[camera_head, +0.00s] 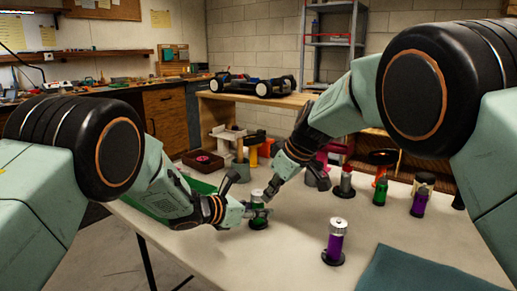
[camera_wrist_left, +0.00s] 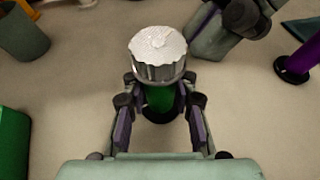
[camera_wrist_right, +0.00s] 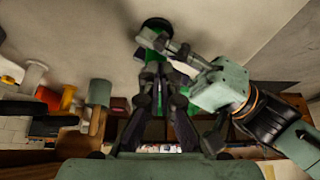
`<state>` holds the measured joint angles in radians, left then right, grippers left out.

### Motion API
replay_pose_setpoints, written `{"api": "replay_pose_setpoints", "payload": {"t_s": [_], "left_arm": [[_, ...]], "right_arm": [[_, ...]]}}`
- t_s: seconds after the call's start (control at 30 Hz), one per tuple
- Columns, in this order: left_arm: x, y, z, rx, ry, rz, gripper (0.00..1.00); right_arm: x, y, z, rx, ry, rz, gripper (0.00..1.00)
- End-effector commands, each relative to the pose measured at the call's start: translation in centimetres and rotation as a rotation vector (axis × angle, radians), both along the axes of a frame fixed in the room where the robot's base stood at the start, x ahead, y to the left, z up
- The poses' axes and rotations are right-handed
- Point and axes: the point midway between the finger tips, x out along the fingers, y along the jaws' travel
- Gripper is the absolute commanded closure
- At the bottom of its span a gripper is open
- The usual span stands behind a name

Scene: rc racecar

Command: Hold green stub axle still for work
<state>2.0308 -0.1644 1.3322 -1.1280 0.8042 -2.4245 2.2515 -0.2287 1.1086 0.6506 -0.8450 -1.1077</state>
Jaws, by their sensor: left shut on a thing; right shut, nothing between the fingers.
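The green stub axle (camera_head: 258,222) stands upright on its round black base on the light table. In the left wrist view it shows its green shaft (camera_wrist_left: 159,99) under a ridged silver cap (camera_wrist_left: 158,52). My left gripper (camera_head: 258,212) is shut around the green shaft, below the cap; its fingers flank the shaft in the left wrist view (camera_wrist_left: 160,108). My right gripper (camera_head: 270,193) is shut and empty, angled down close beside the cap. In the right wrist view its fingers partly hide the axle, and I cannot tell whether they touch it.
A purple stub axle (camera_head: 335,240) with a silver top stands at front right, near a dark teal cloth (camera_head: 420,272). Several other coloured parts stand along the far side, including a green one (camera_head: 381,191). A racecar (camera_head: 262,87) sits on the back bench.

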Motion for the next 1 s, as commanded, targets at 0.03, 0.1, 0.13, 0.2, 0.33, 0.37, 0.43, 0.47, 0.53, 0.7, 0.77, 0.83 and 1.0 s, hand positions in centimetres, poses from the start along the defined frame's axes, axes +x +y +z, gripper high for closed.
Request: {"api": "replay_pose_setpoints", "payload": {"t_s": [0.03,0.1,0.13,0.2,0.33,0.37,0.43,0.47,0.53,0.7,0.77,0.83,1.0], "left_arm": [[-0.07,-0.15,0.02,0.001,-0.002,-0.005,1.0],[-0.08,-0.16,0.02,0.001,-0.002,-0.005,1.0],[-0.08,-0.16,0.02,0.001,-0.002,-0.005,1.0],[-0.08,-0.18,0.03,0.001,-0.002,-0.005,1.0],[-0.09,-0.19,0.03,0.001,-0.003,-0.007,1.0],[-0.09,-0.2,0.02,0.001,-0.003,-0.007,1.0],[-0.1,-0.21,0.02,0.001,-0.002,-0.007,1.0],[-0.11,-0.21,0.02,0.001,-0.002,-0.007,1.0],[-0.12,-0.22,0.02,0.001,-0.002,-0.007,1.0],[-0.13,-0.23,0.0,0.002,-0.002,-0.009,1.0],[-0.14,-0.24,0.0,0.002,-0.002,-0.009,1.0],[-0.14,-0.24,-0.01,0.002,-0.002,-0.009,1.0],[-0.14,-0.21,-0.03,0.001,-0.002,-0.007,1.0]], "right_arm": [[-0.08,0.23,0.04,0.001,-0.001,0.001,1.0],[-0.19,0.36,0.03,0.0,-0.001,0.002,1.0],[-0.22,0.39,0.03,0.0,-0.001,0.002,1.0],[-0.27,0.49,0.04,0.0,-0.001,0.002,1.0],[-0.32,0.62,0.07,0.001,-0.002,0.0,1.0],[-0.32,0.63,0.07,0.001,-0.002,0.0,1.0],[-0.32,0.65,0.08,0.002,-0.003,0.0,1.0],[-0.32,0.65,0.08,0.002,-0.003,0.0,1.0],[-0.31,0.66,0.1,0.001,-0.004,0.0,1.0],[-0.3,0.65,0.11,0.002,-0.004,0.0,1.0],[-0.3,0.64,0.12,0.002,-0.004,0.0,1.0],[-0.35,0.59,0.14,0.002,-0.004,-0.001,1.0],[-0.79,0.25,0.12,0.002,-0.002,-0.001,1.0]]}}
